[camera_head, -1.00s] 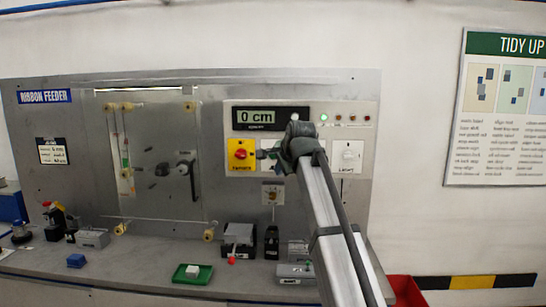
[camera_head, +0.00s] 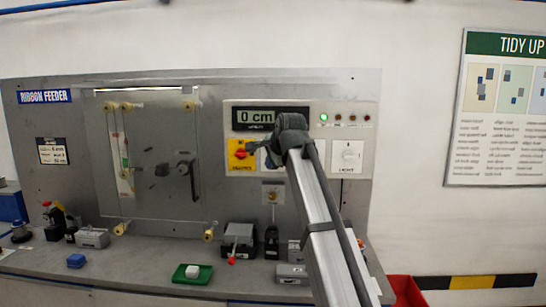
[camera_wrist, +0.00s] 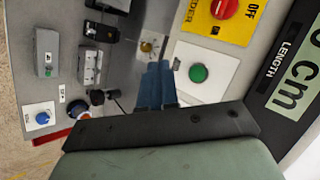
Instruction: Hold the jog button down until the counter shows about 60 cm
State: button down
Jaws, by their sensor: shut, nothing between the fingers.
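The counter (camera_head: 255,117) on the upright panel reads 0 cm; its display also shows, turned on its side, in the wrist view (camera_wrist: 297,88). My gripper (camera_wrist: 155,88) is shut and empty, its blue fingers together just beside a round green button (camera_wrist: 198,73) on a white plate. They look apart from the button; depth is hard to tell. In the head view my gripper (camera_head: 257,148) is in front of the panel, below the counter, and hides the green button. I cannot read any label marking the jog button.
A yellow plate with a red rotary switch (camera_head: 240,154) is close beside my gripper. A white-plated knob (camera_head: 347,155) is to the right. A clear-fronted ribbon feeder (camera_head: 150,160) is at left. Small boxes and a green tray (camera_head: 182,279) stand on the bench below.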

jog(key=w, duration=0.7)
jog(key=shift+w, duration=0.3)
jog(key=shift+w, duration=0.2)
dwell(1.7)
jog(key=shift+w, duration=0.25)
